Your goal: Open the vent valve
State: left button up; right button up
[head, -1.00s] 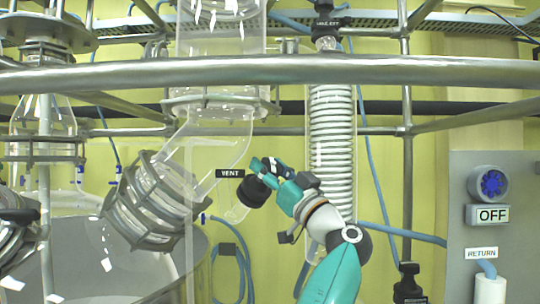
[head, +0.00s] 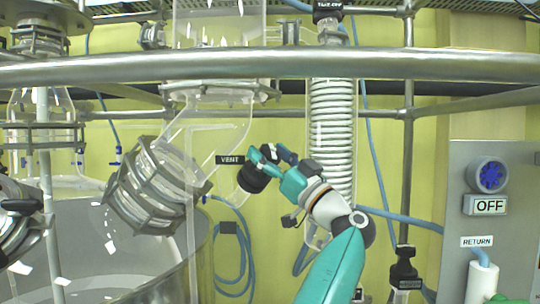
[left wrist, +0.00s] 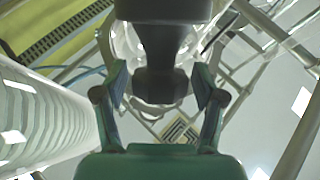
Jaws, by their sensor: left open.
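The vent valve shows as a black knob (head: 252,178) on a clear glass side branch, beside a black VENT label (head: 230,160). My left gripper (head: 268,158) is at the knob, coming from the right, with its teal fingers close to the knob's upper right side. In the left wrist view, the open fingers (left wrist: 160,95) stand on either side of a dark stem-like part of the valve (left wrist: 160,75). Gaps show between it and both fingers. I cannot tell the knob's turn position. My right gripper is not in view.
A metal rail (head: 230,67) crosses in front above the gripper. A white coiled condenser (head: 333,130) stands right behind my arm. A clamped glass joint (head: 155,187) is to the left, over a large vessel (head: 150,285). A grey panel (head: 465,215) with a blue knob is at right.

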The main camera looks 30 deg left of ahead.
pick_arm(q)
jog(key=shift+s+a+f+m+t+h+b, duration=0.1)
jog(key=shift+m+t+h+b, duration=0.55)
jog(key=shift+m+t+b, duration=0.8)
jog(key=shift+d+f+m+t+h+b, duration=0.1)
jog(key=shift+m+t+h+b, duration=0.6)
jog(key=shift+m+t+b, duration=0.75)
jog(key=shift+s+a+f+m+t+h+b, duration=0.1)
jog(key=shift+m+t+h+b, duration=0.55)
jog(key=shift+m+t+b, duration=0.75)
jog(key=shift+r+m+t+h+b, duration=0.15)
jog(key=shift+m+t+h+b, duration=0.4)
jog(key=shift+t, duration=0.55)
jog(key=shift+r+m+t+h, duration=0.1)
jog(key=shift+m+t+h, duration=0.7)
jog(key=shift+m+h, duration=0.35)
jog(key=m+h, duration=0.1)
jog(key=m+t+h, duration=0.1)
jog(key=shift+r+m+t+h+p, duration=0.2)
jog(key=shift+m+t+h+p, duration=0.1)
jog(key=shift+m, duration=0.1)
jog(key=shift+w+f+h, duration=0.15)
jog(key=shift+h, duration=0.25)
